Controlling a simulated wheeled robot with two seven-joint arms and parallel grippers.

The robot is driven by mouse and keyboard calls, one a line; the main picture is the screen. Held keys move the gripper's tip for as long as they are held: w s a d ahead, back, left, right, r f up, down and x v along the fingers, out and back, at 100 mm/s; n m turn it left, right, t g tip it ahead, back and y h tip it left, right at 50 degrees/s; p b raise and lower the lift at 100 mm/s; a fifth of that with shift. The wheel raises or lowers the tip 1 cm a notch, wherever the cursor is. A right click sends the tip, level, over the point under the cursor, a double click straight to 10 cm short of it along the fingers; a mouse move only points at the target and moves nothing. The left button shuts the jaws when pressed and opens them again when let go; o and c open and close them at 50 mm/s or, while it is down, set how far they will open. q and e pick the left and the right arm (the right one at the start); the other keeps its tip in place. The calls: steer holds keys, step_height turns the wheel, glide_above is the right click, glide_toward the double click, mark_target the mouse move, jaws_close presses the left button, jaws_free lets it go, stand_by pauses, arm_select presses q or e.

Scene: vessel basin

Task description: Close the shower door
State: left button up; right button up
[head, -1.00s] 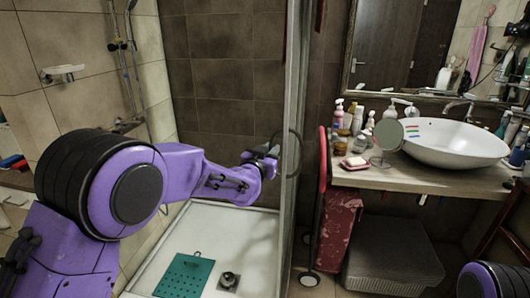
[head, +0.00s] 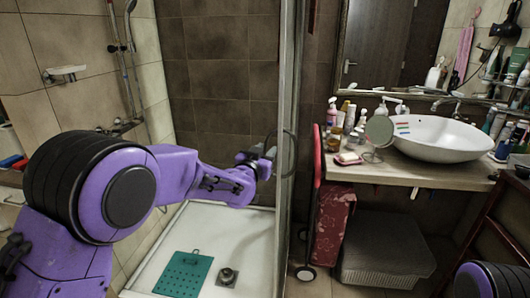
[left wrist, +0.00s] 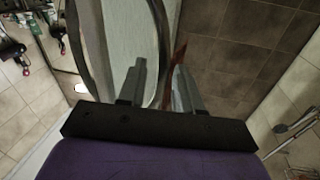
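The shower door (head: 279,215) is a glass panel with a pale frame, seen nearly edge-on in the middle of the head view. Its curved dark handle (head: 292,155) stands out from the panel. My left gripper (head: 271,155) is at handle height beside the door edge, on the shower side. In the left wrist view its two fingers (left wrist: 162,85) are apart, with the curved handle (left wrist: 75,42) arching in front and one end running down towards the gap. Whether a finger touches it cannot be told. My right gripper is out of view.
The white shower tray (head: 235,235) holds a green mat (head: 184,274) and a drain piece (head: 228,277). Right of the door are a red folded item (head: 331,228), a counter (head: 420,175) with a basin (head: 450,140) and bottles, and a grey hamper (head: 388,250) below.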

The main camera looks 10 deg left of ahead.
arm_select(q)
steer(key=shift+s, duration=0.1)
steer(key=s+a+b, duration=0.1)
steer(key=s+b, duration=0.1)
steer(key=s, duration=0.8)
steer(key=shift+s+a+b, duration=0.15)
steer(key=shift+a+b, duration=0.1)
steer(key=shift+b, duration=0.15)
